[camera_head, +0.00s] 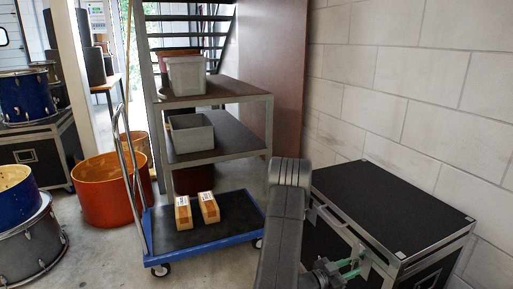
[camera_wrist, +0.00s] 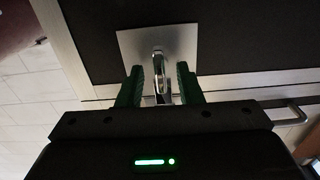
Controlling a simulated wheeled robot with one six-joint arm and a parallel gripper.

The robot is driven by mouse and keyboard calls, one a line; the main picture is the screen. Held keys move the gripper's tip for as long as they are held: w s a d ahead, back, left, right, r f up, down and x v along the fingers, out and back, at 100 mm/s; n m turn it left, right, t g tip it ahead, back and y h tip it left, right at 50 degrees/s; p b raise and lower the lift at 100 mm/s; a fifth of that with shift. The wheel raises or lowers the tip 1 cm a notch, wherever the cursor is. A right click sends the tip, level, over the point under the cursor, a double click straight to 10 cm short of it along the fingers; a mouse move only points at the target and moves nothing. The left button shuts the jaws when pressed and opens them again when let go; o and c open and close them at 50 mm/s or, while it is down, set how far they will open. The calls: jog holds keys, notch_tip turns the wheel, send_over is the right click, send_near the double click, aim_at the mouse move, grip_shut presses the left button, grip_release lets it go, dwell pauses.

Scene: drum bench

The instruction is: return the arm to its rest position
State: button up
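My arm rises at the lower middle of the head view, in front of a black flight case (camera_head: 395,205) with metal edges. My gripper (camera_head: 352,268) is low at the case's front side, its green fingers pointing right toward it. In the wrist view my gripper (camera_wrist: 159,85) has its two green fingers apart, one on each side of a metal latch (camera_wrist: 158,62) on a square silver plate. Gaps show between the latch and both fingers, so the gripper looks open and empty. How near the fingertips are to the plate is hard to tell.
A blue trolley (camera_head: 205,234) carrying two small boxes stands left of my arm. Behind it is a shelf (camera_head: 240,135) with grey bins. Drums, including an orange one (camera_head: 102,190), stand at the left. A block wall (camera_head: 410,80) closes the right side.

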jog(key=shift+w+d, duration=0.15)
jog(key=shift+d, duration=0.35)
jog(key=p+v, duration=0.3)
jog(key=v, duration=1)
jog(key=b+x, duration=0.3)
jog(key=x, duration=1)
jog(key=m, duration=0.4)
jog(key=shift+m, duration=2.8)
